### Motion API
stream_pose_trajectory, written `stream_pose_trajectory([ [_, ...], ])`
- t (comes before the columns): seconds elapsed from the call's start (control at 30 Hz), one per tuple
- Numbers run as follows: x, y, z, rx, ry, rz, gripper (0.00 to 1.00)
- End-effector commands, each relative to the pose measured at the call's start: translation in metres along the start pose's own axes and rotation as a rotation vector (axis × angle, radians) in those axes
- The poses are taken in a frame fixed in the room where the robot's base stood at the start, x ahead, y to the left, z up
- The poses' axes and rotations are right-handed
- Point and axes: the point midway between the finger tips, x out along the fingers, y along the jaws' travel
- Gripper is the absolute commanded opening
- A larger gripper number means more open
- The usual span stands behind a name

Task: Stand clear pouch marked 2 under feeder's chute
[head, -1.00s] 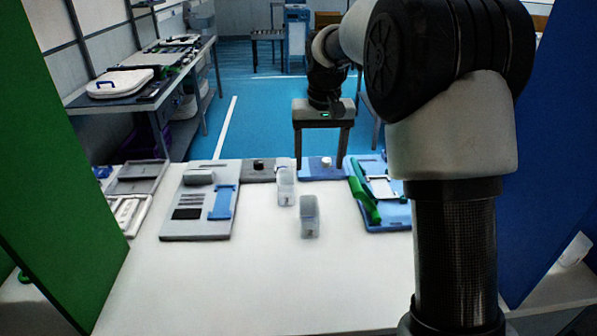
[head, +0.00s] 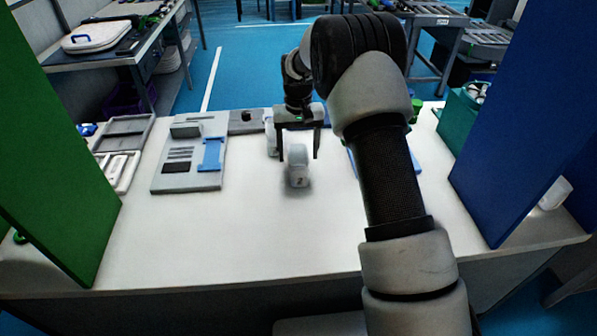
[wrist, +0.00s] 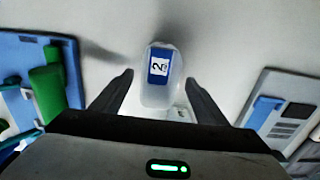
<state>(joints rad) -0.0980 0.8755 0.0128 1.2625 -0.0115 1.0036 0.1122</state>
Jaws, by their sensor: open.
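A clear pouch (head: 298,172) stands on the white table. A second clear pouch (head: 271,138) stands just behind and left, partly hidden by my gripper. A green sloped part (wrist: 48,92) on a blue board (wrist: 20,58) may be the feeder's chute, but I cannot tell. My arm hides most of that board in the head view.
A grey board (head: 205,135) with a blue bracket lies left on the table. Grey trays (head: 122,135) lie farther left. A green panel (head: 55,160) and a blue panel (head: 525,140) bound the sides. The table front (head: 220,240) is clear.

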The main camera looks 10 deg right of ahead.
Motion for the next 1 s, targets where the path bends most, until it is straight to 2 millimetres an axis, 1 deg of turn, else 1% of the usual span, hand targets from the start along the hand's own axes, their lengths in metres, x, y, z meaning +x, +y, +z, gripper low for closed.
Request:
stream_pose_trajectory([
  [0.03, 0.004, 0.0, 0.0, 0.0, -0.001, 0.0, 0.67],
  [0.17, 0.009, 0.0, 0.0, 0.0, -0.001, 0.0, 0.67],
  [0.27, 0.017, 0.0, 0.0, 0.0, -0.002, 0.0, 0.67],
  [0.5, 0.053, 0.001, 0.0, 0.0, -0.003, 0.0, 0.67],
  [0.53, 0.056, 0.001, 0.0, 0.0, -0.002, 0.0, 0.67],
  [0.6, 0.059, 0.001, -0.001, 0.0, 0.0, 0.0, 0.67],
  [0.77, 0.059, 0.001, -0.001, 0.0, 0.001, 0.0, 0.67],
  [0.8, 0.059, 0.001, -0.001, 0.0, 0.001, 0.0, 0.64],
  [0.87, 0.059, 0.001, -0.001, 0.0, 0.0, 0.0, 0.54],
  [1.0, 0.059, 0.001, -0.001, 0.0, 0.0, 0.0, 0.3],
])
